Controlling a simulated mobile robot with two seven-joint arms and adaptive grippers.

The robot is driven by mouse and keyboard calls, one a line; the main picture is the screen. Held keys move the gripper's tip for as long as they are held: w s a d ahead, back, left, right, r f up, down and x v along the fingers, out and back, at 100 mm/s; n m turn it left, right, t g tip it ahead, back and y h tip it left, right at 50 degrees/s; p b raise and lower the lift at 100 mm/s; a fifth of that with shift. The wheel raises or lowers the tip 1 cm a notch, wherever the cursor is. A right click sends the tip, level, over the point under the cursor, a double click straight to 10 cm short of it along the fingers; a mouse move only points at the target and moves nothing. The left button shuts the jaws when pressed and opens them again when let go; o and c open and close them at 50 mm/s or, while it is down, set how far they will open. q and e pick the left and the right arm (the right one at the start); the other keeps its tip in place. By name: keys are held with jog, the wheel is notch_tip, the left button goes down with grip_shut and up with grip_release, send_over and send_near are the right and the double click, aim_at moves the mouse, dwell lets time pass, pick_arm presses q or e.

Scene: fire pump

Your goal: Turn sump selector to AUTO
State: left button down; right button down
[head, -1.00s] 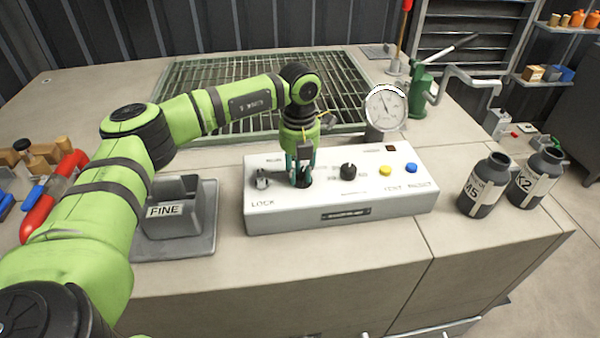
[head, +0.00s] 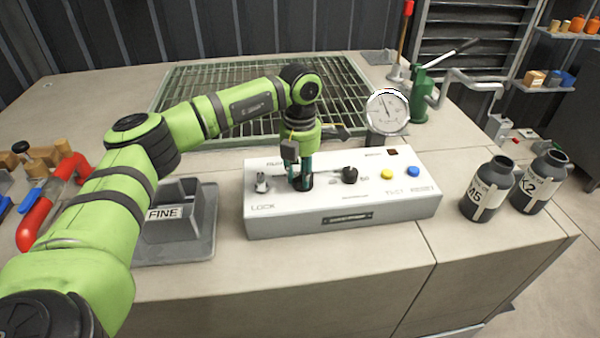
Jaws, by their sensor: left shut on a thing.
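A white control panel (head: 395,208) sits on the bench, with a knob above LOCK (head: 262,184) at its left and a black knob (head: 349,175) right of centre. My left gripper (head: 302,184) points down onto the panel between these two and is shut on a dark knob there. The fingers hide most of that knob, so its pointer and setting cannot be read. The small print around the knobs is too blurred to tell which one is the sump selector. My right gripper is not in view.
The panel also has a yellow button (head: 387,174) and a blue button (head: 413,171). A gauge (head: 388,111) and a green hand pump (head: 420,98) stand behind it. Dark bottles (head: 486,188) stand to the right. A grey FINE tray (head: 205,225) lies left, under my arm.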

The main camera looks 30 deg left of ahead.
aim_at(300, 175)
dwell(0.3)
pick_arm(q)
jog(key=c, duration=1)
grip_release()
notch_tip(300, 175, up, 12)
jog(key=shift+r, duration=0.1)
